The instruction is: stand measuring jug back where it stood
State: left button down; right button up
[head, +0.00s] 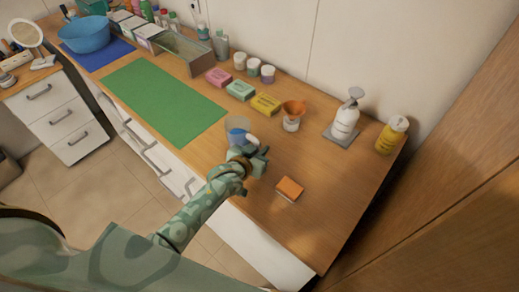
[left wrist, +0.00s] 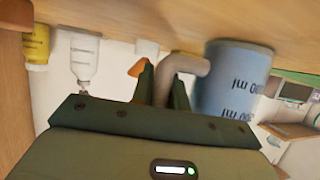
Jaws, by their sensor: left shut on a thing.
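The measuring jug (head: 236,127) is a bluish see-through cup with a pale handle, upright on or just above the wooden counter, right of the green mat's near right corner. My left gripper (head: 257,154) is at its near right side, shut on the handle. In the left wrist view, which is upside down, the jug (left wrist: 236,80) with its printed ml marks is at the right and its curved handle (left wrist: 184,64) runs between the fingers (left wrist: 163,84). Its base is close to the counter; I cannot tell whether they touch. My right gripper is out of view.
An orange sponge (head: 289,187) lies right of the gripper. Behind the jug are soap bars, including a yellow one (head: 265,104), and an orange funnel (head: 293,107) on a jar. A pump bottle (head: 345,120) and yellow bottle (head: 391,135) stand right. The green mat (head: 160,100) is bare.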

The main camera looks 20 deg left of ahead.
pick_arm(q)
jog(key=c, duration=1.4)
grip_release()
jog(key=shift+f, duration=0.1)
jog(key=shift+o, duration=0.2)
jog(key=shift+r, duration=0.2)
jog(key=p+v, duration=0.2)
jog(key=v, duration=0.9)
jog(key=shift+p, duration=0.35)
jog(key=shift+s+r, duration=0.1)
jog(key=shift+s, duration=0.35)
